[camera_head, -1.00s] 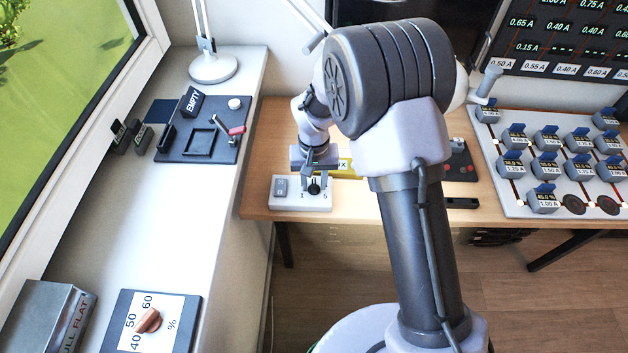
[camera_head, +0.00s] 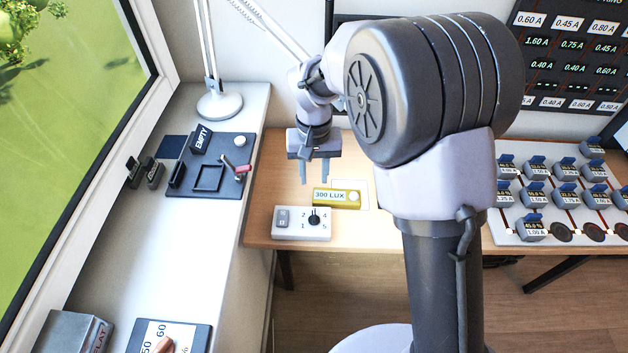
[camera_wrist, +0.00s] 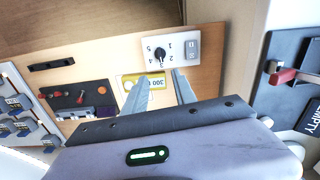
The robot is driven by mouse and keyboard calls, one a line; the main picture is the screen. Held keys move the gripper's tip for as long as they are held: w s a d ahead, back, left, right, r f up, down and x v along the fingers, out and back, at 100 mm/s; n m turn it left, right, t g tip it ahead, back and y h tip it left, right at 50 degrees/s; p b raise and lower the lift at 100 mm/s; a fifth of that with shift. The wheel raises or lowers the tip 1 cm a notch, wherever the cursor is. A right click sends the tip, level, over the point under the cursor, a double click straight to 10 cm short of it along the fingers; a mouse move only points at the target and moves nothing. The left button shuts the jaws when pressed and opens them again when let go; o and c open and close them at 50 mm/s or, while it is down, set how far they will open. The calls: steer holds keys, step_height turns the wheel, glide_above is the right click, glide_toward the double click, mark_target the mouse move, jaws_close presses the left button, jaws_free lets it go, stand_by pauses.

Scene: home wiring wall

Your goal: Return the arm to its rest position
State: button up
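My gripper (camera_head: 315,172) hangs above the wooden desk, fingers pointing down and apart with nothing between them. In the wrist view my gripper (camera_wrist: 160,85) also shows two spread, empty fingers. Below it in the head view lie a yellow meter reading 300 LUX (camera_head: 328,197) and a white box with a black dial (camera_head: 302,224). The dial's knob (camera_head: 314,217) stands clear of the fingers. The white box also shows in the wrist view (camera_wrist: 172,47), beyond the fingertips. My arm's large elbow covers the middle and part of the right of the head view.
A dark panel (camera_head: 209,166) with an EMPTY sign and a lamp base (camera_head: 219,105) stand on the window ledge at left. A white board (camera_head: 515,225) with several blue-topped blocks lies at right. The desk's front edge (camera_head: 258,243) is clear at left.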

stand_by(0.4)
steer(key=s+d+r+m+t+y, duration=0.15)
steer(key=s+d+r, duration=0.4)
steer(key=r, duration=0.55)
steer(key=s+d+r+m+t+b, duration=0.1)
steer(key=s+d+r+m+t, duration=0.1)
steer(key=s, duration=0.7)
steer(key=s+d+r+m+t+b, duration=0.1)
steer(key=s+d+r+t, duration=0.1)
steer(key=s, duration=0.6)
steer(key=shift+s+d+r+m, duration=0.2)
steer(key=shift+s+d+m, duration=0.2)
steer(key=shift+d, duration=0.1)
steer(key=shift+y, duration=0.25)
stand_by(0.5)
